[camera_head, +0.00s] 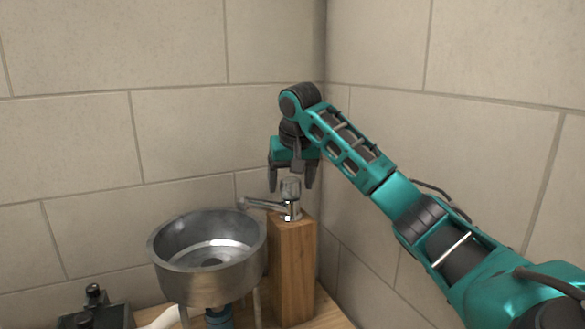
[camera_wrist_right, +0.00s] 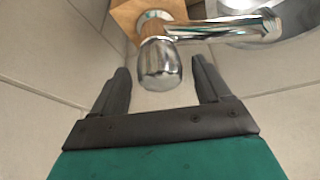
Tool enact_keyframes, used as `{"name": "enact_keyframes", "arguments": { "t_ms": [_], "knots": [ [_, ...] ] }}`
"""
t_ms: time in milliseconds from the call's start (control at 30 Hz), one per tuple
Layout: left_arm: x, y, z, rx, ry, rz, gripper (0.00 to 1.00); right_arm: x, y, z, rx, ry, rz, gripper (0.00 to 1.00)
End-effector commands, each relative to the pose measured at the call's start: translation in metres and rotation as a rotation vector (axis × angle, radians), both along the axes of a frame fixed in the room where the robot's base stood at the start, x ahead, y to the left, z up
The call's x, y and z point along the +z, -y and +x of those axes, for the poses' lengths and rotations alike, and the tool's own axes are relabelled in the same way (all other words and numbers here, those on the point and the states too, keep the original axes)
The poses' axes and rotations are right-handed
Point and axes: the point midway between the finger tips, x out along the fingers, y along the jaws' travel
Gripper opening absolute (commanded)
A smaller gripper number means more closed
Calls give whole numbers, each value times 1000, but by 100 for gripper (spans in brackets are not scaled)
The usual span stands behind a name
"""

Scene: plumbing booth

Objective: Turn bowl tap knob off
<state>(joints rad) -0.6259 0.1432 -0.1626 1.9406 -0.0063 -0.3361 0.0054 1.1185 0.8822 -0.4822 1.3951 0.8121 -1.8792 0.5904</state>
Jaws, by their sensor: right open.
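The chrome bowl tap (camera_head: 266,204) stands on top of a wooden post, and its spout points left over the metal bowl (camera_head: 156,255). The tap knob (camera_head: 290,187) is on top of the tap, and it also shows in the right wrist view (camera_wrist_right: 160,66). My right gripper (camera_head: 291,187) is open, pointing down above the tap. In the right wrist view its two dark fingers (camera_wrist_right: 163,80) lie to either side of the knob, with gaps, not touching it. My left gripper is not in view.
The wooden post (camera_head: 293,268) stands close to the corner of the tiled walls (camera_head: 480,130). A dark object (camera_head: 95,312) is at the lower left, beside a white pipe (camera_head: 163,319). There is free room above the bowl.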

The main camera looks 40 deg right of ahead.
Motion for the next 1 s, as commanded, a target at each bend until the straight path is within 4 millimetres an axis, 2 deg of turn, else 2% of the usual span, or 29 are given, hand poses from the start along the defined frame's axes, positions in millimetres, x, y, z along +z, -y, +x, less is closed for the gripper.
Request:
{"name": "enact_keyframes", "arguments": {
  "t_ms": [167,300,500,800,1000],
  "knots": [
    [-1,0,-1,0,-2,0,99,25,-5,-8,2,7,0,76],
    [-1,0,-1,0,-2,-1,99,54,-10,-18,0,6,-3,76],
    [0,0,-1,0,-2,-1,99,79,-15,-27,-1,5,-3,76],
    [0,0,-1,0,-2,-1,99,107,-22,-37,0,3,-1,76],
    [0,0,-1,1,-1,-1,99,115,-23,-41,-1,1,0,76]
  ]
}}
